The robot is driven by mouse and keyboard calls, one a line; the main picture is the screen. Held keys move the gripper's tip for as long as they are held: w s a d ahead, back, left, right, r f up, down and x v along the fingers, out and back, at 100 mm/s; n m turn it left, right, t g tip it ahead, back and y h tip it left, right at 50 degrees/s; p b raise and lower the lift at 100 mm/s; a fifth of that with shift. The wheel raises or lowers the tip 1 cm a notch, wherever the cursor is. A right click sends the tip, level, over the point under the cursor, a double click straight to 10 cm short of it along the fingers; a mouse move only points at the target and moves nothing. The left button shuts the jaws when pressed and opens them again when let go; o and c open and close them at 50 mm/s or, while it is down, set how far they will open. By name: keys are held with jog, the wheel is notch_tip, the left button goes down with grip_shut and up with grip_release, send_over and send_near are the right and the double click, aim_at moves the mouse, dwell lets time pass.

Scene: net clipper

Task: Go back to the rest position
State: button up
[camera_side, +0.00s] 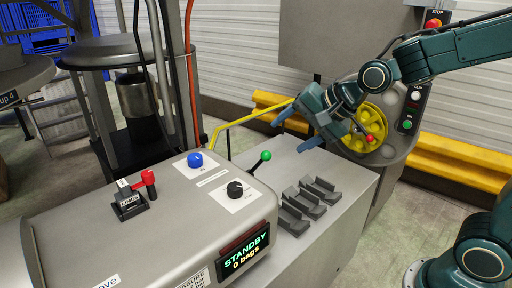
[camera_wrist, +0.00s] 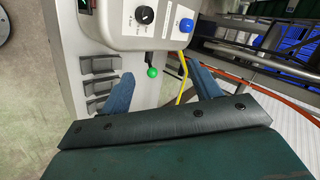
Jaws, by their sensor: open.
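My gripper (camera_side: 291,131) is open and empty in the side view, held above the far end of the grey machine table. Its two blue fingers also show spread apart in the wrist view (camera_wrist: 160,88). The grey net clipper (camera_side: 190,225) stands at the left front with a display reading STANDBY, 0 bags. A lever with a green ball (camera_side: 266,155) rises at its right side, apart from my fingers. In the wrist view the green ball (camera_wrist: 152,72) appears between the fingers, beyond them.
A red-handled switch (camera_side: 148,177), a blue button (camera_side: 195,160) and a black knob (camera_side: 235,189) sit on the clipper. Grey holders (camera_side: 307,206) stand on the table. A yellow wheel (camera_side: 371,127) is behind my gripper. A yellow rail (camera_side: 460,160) runs along the wall.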

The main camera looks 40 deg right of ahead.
jog(key=s+d+n+g+h, duration=0.2)
jog(key=s+n, duration=1)
jog(key=s, duration=0.8)
jog(key=shift+s+d+r+n+g, duration=0.2)
jog(key=shift+d+r+n+g, duration=0.15)
jog(key=shift+d+g, duration=0.45)
jog(key=shift+d, duration=0.15)
